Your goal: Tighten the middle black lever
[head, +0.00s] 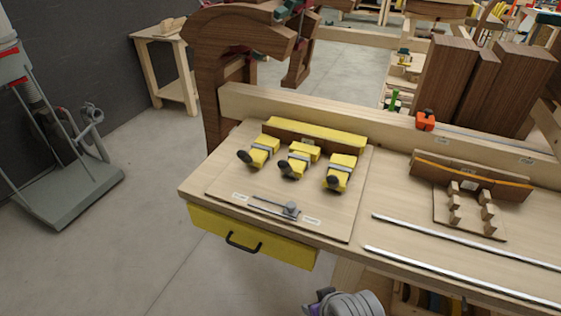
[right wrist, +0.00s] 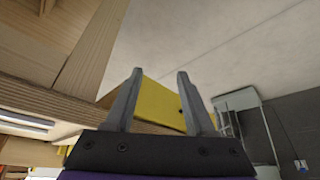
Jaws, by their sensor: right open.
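Three yellow toggle clamps with dark knobs stand in a row on a wooden board on the workbench in the head view. The middle black lever (head: 286,168) sits at the front of the middle yellow clamp (head: 299,158). The left black lever (head: 244,157) and right black lever (head: 333,182) sit on either side of it. My right gripper (right wrist: 158,72) is open and empty in the right wrist view, below the bench edge and apart from the levers. No lever shows in the right wrist view. My left gripper is not in view.
A yellow drawer (head: 250,238) with a black handle hangs under the bench front; it also shows in the right wrist view (right wrist: 161,104). A small metal slide (head: 290,208) lies before the clamps. Wooden forms (head: 470,180) and two metal rails (head: 465,243) are to the right.

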